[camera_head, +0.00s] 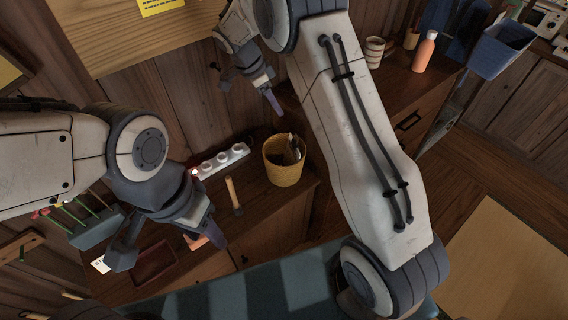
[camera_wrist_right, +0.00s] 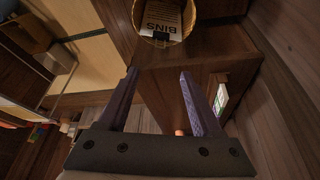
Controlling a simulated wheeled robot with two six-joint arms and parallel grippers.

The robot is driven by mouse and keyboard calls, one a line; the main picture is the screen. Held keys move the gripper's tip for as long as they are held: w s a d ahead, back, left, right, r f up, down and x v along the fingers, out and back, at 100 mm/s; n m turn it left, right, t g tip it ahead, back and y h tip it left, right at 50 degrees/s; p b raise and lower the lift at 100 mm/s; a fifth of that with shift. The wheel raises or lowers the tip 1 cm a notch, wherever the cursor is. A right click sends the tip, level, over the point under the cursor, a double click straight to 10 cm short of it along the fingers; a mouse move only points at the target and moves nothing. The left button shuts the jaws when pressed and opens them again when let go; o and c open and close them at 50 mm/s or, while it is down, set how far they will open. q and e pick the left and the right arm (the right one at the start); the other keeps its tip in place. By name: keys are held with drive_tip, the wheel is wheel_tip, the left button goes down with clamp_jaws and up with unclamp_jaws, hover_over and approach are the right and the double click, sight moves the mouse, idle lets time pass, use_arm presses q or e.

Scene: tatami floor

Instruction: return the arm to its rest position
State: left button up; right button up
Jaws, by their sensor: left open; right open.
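My right arm comes down the middle of the head view. Its gripper (camera_head: 247,92) is raised in front of the wooden wall, with its fingers apart and nothing between them. In the right wrist view the right gripper (camera_wrist_right: 158,78) has two purple-grey fingers spread wide and empty, with a wooden cabinet (camera_wrist_right: 160,95) behind them. My left gripper (camera_head: 170,245) is at the lower left of the head view, above the low cabinet top. Its fingers are apart, and I see nothing held.
An orange bottle (camera_head: 424,52), striped mug (camera_head: 375,52) and blue bin (camera_head: 497,50) are at upper right. A basket with a "BINS" paper (camera_wrist_right: 163,18) tops the wrist view.

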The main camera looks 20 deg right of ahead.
drive_tip(key=s+a+r+n+y+b, duration=0.1)
drive_tip(key=s+a+r+n+y, duration=0.15)
drive_tip(key=s+a+n, duration=0.5)
drive_tip(key=s+a+r+n+y, duration=0.1)
drive_tip(key=s+a+r+n, duration=0.35)
drive_tip(key=s, duration=0.55)
drive_tip(key=s+f+n+y+b, duration=0.1)
drive_tip(key=s+f+n+y, duration=0.1)
drive_tip(key=s+n, duration=1)
drive_tip(key=s, duration=0.7)
drive_tip(key=shift+a+n, duration=0.3)
